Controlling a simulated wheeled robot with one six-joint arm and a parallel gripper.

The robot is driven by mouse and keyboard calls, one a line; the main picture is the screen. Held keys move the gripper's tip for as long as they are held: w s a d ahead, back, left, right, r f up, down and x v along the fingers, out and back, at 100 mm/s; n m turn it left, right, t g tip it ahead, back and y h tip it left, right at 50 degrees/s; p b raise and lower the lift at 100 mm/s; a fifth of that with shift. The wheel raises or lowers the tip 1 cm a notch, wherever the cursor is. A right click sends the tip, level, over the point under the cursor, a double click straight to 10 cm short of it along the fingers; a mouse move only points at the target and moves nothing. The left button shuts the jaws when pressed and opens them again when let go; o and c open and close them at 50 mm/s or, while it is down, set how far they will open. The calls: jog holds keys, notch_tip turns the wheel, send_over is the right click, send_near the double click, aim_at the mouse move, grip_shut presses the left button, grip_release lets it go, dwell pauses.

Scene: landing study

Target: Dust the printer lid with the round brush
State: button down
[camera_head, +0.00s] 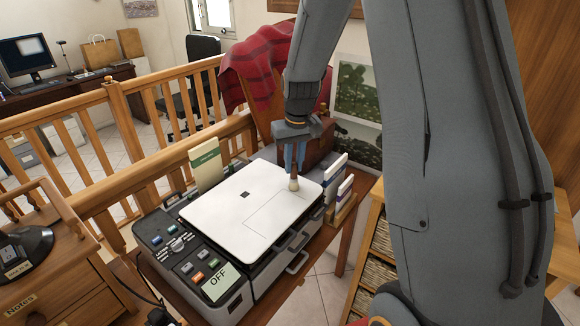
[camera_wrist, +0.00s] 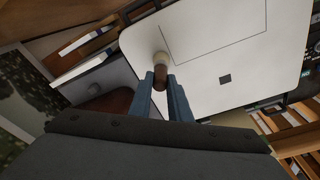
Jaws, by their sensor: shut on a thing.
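The printer stands on a small wooden table, with its white lid (camera_head: 245,210) shut and facing up. My gripper (camera_head: 294,168) is above the lid's far right part, pointing down. It is shut on the round brush (camera_head: 293,184), whose pale bristle end is at or just above the lid; I cannot tell if it touches. In the wrist view the brush (camera_wrist: 161,62) shows between the two blue fingers (camera_wrist: 160,88), over the white lid (camera_wrist: 200,45) near its edge.
Books (camera_head: 205,164) stand behind the printer, and more upright books (camera_head: 336,180) stand at its right. A chair with a red plaid blanket (camera_head: 262,62) is behind. A wooden railing (camera_head: 115,110) runs at the left. A drawer cabinet (camera_head: 50,270) is at front left.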

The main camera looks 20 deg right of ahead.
jog(key=shift+w+d+f, duration=0.1)
jog(key=shift+w+d, duration=0.3)
jog(key=shift+d, duration=0.2)
jog(key=shift+w+d, duration=0.35)
jog(key=shift+d, duration=0.25)
jog(key=shift+a, duration=0.1)
jog(key=shift+s+a+r+p, duration=0.1)
jog(key=shift+s+a+p, duration=0.15)
jog(key=shift+s+a, duration=0.25)
jog(key=shift+s+a+r+p, duration=0.1)
jog(key=shift+s+a+p, duration=0.15)
jog(key=shift+a, duration=0.3)
jog(key=shift+s+a+f+p, duration=0.1)
jog(key=shift+s+a+p, duration=0.1)
jog(key=shift+s+a, duration=0.45)
jog(key=shift+s+a+f+p, duration=0.15)
jog(key=shift+s+a, duration=0.25)
jog(key=shift+a, duration=0.45)
jog(key=shift+s+a+f+p, duration=0.1)
jog(key=shift+s+a+p, duration=0.1)
jog(key=shift+s+a, duration=0.45)
jog(key=shift+s+a+r+p, duration=0.1)
jog(key=shift+s+a+p, duration=0.1)
jog(key=shift+s+a, duration=0.3)
jog(key=shift+s+a+p, duration=0.15)
jog(key=shift+a+p, duration=0.05)
jog(key=shift+a, duration=0.5)
jog(key=shift+r, duration=0.15)
